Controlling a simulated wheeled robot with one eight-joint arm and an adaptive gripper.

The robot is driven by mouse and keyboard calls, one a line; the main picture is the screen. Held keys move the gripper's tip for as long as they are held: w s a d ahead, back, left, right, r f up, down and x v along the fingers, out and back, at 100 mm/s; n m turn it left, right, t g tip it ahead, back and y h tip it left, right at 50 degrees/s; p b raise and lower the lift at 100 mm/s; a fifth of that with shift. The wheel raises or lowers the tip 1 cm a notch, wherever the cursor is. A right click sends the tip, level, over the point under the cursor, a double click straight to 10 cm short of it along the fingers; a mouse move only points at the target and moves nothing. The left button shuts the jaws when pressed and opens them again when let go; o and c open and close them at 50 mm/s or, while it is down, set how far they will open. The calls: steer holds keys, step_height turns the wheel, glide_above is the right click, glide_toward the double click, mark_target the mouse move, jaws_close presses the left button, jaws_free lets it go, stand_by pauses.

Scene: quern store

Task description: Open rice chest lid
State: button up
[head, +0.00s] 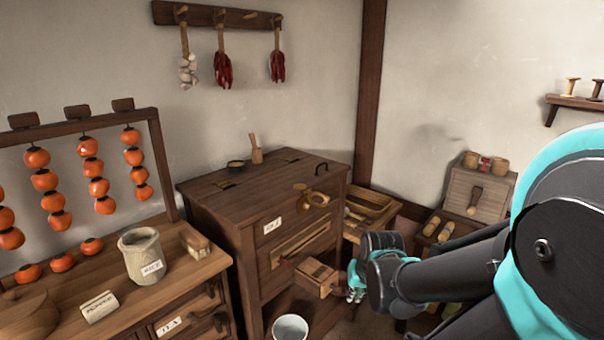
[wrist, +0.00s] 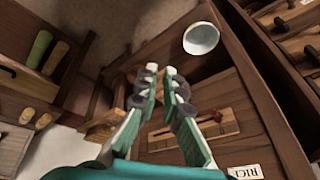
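The rice chest (head: 240,201) is a dark wooden chest against the wall, with a RICE label on its front. My gripper (head: 357,294) is low in front of the chest, just right of a small wooden box (head: 318,278) on the chest front. In the wrist view my gripper (wrist: 159,75) has a gap between its fingers and holds nothing. The chest front (wrist: 215,90) shows behind it.
A white bowl (head: 290,328) is below the chest front. A left counter (head: 200,268) holds a sack-like jar (head: 141,252); a persimmon rack (head: 160,165) stands behind. A wooden tray (head: 372,208) and a box (head: 480,195) stand right of the chest.

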steer(key=w+a+r+m+y, duration=0.1)
steer(key=w+m, duration=0.1)
steer(key=w, duration=0.1)
steer(key=w+a+r+m+y, duration=0.1)
steer(key=w+m, duration=0.2)
steer(key=w+a+r+m+y, duration=0.1)
steer(key=w+m, duration=0.1)
steer(key=w, duration=0.1)
steer(key=shift+r+m+t, duration=0.15)
steer(key=shift+m+t, duration=0.15)
steer(key=shift+m, duration=0.1)
jaws_close()
steer(key=w+d+r+m+t+y, duration=0.2)
steer(key=w+r+m+t+y, duration=0.15)
steer(key=w+m, duration=0.6)
steer(key=w+d+r+m+t+y, duration=0.25)
steer(key=w+r+m, duration=0.25)
steer(key=w+m, duration=0.45)
steer(key=w+a+f+n+g, duration=0.1)
steer(key=w+a+f, duration=0.2)
steer(key=w+a, duration=0.4)
steer(key=shift+w+d+r, duration=0.1)
steer(key=shift+w+r, duration=0.05)
steer(key=shift+r, duration=0.5)
steer(key=shift+w+d+r, duration=0.1)
steer(key=shift+d+r, duration=0.05)
steer(key=shift+r, duration=0.55)
steer(key=shift+w+d+r, duration=0.1)
steer(key=shift+w+r, duration=0.05)
steer(key=shift+r, duration=0.5)
